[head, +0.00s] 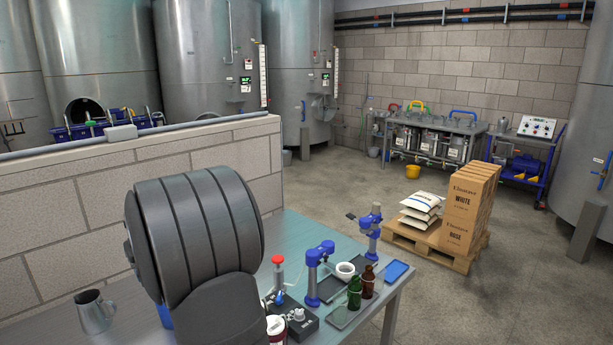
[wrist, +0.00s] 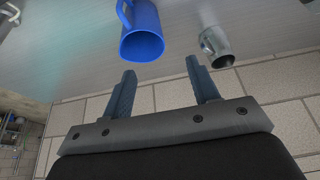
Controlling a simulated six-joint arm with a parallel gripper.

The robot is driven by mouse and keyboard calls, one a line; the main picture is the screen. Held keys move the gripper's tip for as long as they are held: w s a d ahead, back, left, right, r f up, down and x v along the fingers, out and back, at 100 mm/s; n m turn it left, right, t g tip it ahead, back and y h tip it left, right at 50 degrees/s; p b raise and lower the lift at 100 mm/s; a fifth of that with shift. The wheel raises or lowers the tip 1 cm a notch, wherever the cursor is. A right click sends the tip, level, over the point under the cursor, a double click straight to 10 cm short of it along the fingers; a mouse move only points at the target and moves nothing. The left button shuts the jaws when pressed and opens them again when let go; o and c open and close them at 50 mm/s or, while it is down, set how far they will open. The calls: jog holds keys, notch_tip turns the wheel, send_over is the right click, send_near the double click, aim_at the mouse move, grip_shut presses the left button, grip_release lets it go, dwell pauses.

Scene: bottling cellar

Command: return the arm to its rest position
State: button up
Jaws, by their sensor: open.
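My gripper (wrist: 161,66) shows in the wrist view with its two blue-grey fingers spread apart and nothing between them. A blue mug (wrist: 143,42) is on the metal table (wrist: 70,60) beyond the fingertips, apart from them. A steel jug (wrist: 216,46) stands to the right of the mug in the wrist view. In the head view a large grey link of my arm fills the lower left and my gripper is hidden. The steel jug (head: 93,312) stands left of the arm there. Only a sliver of the blue mug (head: 166,316) shows beside the arm.
A low block wall (head: 60,210) runs behind the table. Right of my arm stand a red-topped tool (head: 278,272), a blue stand (head: 316,272), a white bowl (head: 345,270), a green bottle (head: 354,292) and a brown bottle (head: 368,282). Cartons (head: 470,205) are on a pallet beyond.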

jog(key=w+a+f+n, duration=0.1)
jog(key=a+f, duration=0.1)
jog(key=a, duration=0.6)
jog(key=shift+w+a+n, duration=0.2)
jog(key=shift+a+n, duration=0.1)
jog(key=s+d+r+m, duration=0.1)
jog(key=s+d, duration=0.1)
jog(key=d, duration=0.7)
jog(key=s+d+r+m, duration=0.2)
jog(key=s+d, duration=0.1)
jog(key=d, duration=0.7)
jog(key=shift+s+d+h, duration=0.15)
jog(key=shift+s+h, duration=0.05)
jog(key=shift+h, duration=0.1)
